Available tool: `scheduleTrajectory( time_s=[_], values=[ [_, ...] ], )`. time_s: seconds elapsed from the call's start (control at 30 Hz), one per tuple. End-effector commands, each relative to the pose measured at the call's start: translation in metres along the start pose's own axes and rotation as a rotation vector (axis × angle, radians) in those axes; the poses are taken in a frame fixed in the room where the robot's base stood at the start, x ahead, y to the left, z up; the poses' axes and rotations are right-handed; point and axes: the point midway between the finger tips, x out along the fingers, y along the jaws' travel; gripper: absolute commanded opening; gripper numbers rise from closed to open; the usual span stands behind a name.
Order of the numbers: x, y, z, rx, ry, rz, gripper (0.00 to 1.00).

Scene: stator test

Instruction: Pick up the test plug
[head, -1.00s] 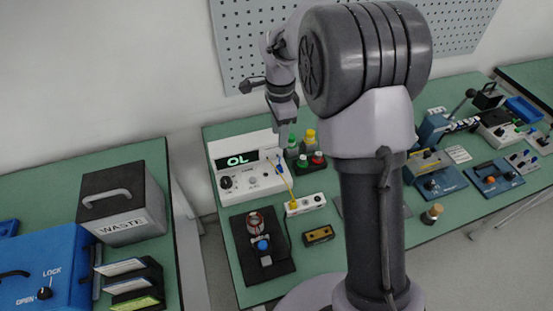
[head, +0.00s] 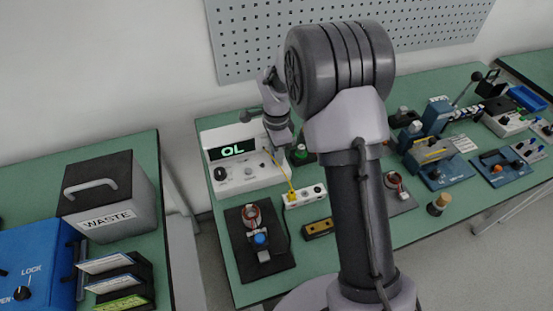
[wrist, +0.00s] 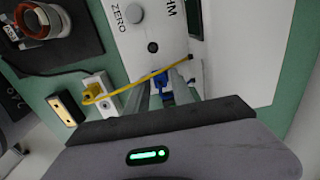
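The yellow test plug (head: 291,196) sits at the left end of a white socket block (head: 315,191), with a thin yellow cable running up toward the meter. In the wrist view the yellow plug (wrist: 92,91) is left of my gripper (wrist: 168,84), and the cable crosses just beyond the fingers. My gripper points down in the head view (head: 282,140), in front of the meter's right part and above and behind the plug. Its fingers look apart. A small blue piece shows between or behind them; I cannot tell what it is. The plug is outside the fingers.
The white meter (head: 237,158) reads "OL". A dark fixture plate (head: 276,262) with a copper-wound stator (head: 251,216) lies front left. A brass-and-black block (head: 318,229) is near the socket block. A waste bin (head: 108,195) stands on the left table.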

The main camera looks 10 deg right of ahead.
Motion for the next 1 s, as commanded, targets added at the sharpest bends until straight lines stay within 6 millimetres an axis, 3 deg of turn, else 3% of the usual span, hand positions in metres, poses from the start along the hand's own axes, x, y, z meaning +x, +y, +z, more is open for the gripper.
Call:
scheduleTrajectory(
  time_s=[0.03,0.13,0.5,0.77,1.0],
  values=[
    [0.0,0.0,0.0,0.0,0.0,0.0,0.16],
    [0.0,0.0,0.0,0.0,0.0,0.0,0.0],
    [-0.003,0.0,0.0,0.0,0.0,0.0,0.0],
    [-0.04,0.0,0.0,0.001,0.0,-0.001,0.0],
    [-0.043,0.054,0.004,0.001,0.0,0.003,0.0]
  ],
)
